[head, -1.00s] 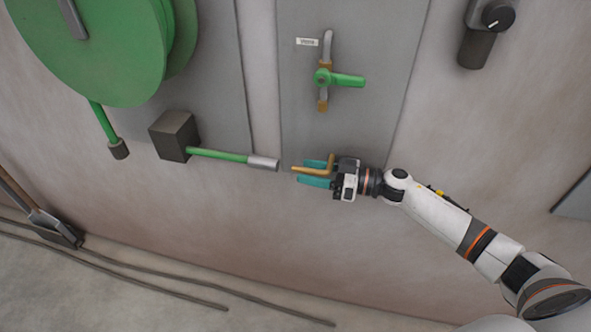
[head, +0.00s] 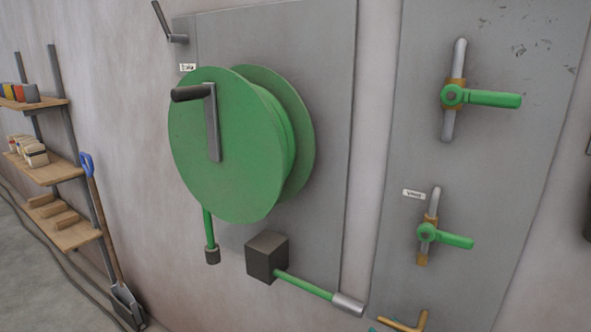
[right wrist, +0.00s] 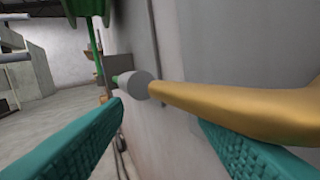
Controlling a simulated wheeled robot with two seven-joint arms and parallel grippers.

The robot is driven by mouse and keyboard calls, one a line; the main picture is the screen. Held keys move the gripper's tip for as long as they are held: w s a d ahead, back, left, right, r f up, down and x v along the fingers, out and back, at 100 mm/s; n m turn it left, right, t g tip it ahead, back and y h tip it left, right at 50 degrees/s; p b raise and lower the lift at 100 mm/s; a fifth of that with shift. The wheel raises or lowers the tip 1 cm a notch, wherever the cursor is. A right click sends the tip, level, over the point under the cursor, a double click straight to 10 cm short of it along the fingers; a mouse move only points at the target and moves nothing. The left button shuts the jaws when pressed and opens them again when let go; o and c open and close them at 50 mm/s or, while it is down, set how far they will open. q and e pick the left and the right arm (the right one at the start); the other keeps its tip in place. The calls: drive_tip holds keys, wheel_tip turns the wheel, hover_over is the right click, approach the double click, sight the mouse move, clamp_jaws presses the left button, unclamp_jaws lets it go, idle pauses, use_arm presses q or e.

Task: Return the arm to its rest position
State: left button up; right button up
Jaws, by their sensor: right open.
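My right gripper (right wrist: 160,117) is open, its two teal fingers on either side of a bent brass pipe (right wrist: 225,105) in the right wrist view. I cannot tell whether either finger touches the pipe. The pipe also shows at the bottom edge of the head view (head: 408,322), where only a sliver of teal finger shows and the rest of the right arm is out of frame. My left gripper is in neither view.
A green hose with a grey metal end (head: 348,304) sticks out from a dark block (head: 267,256) beside the brass pipe. A green reel (head: 235,145) and two green-handled valves (head: 490,98) (head: 450,239) are on wall panels. Shelves (head: 55,170) and a shovel (head: 105,230) stand at left.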

drive_tip(key=s+f+m+g+h, duration=0.1)
drive_tip(key=s+f+g+h, duration=0.25)
drive_tip(key=s, duration=0.65)
drive_tip(key=s+f+g+h, duration=0.2)
drive_tip(key=s+f+g, duration=0.25)
drive_tip(key=s, duration=0.45)
drive_tip(key=s+f+m+g+h, duration=0.1)
drive_tip(key=s+f+g+h, duration=0.3)
drive_tip(key=s, duration=0.6)
wheel_tip(320, 180, down, 25)
drive_tip(key=s+g+y, duration=0.1)
drive_tip(key=s+g, duration=0.1)
drive_tip(key=s+d+f+g, duration=0.1)
drive_tip(key=s+d+f, duration=0.2)
drive_tip(key=s+f, duration=1.2)
drive_tip(key=shift+s+f, duration=0.35)
drive_tip(key=shift+s, duration=0.05)
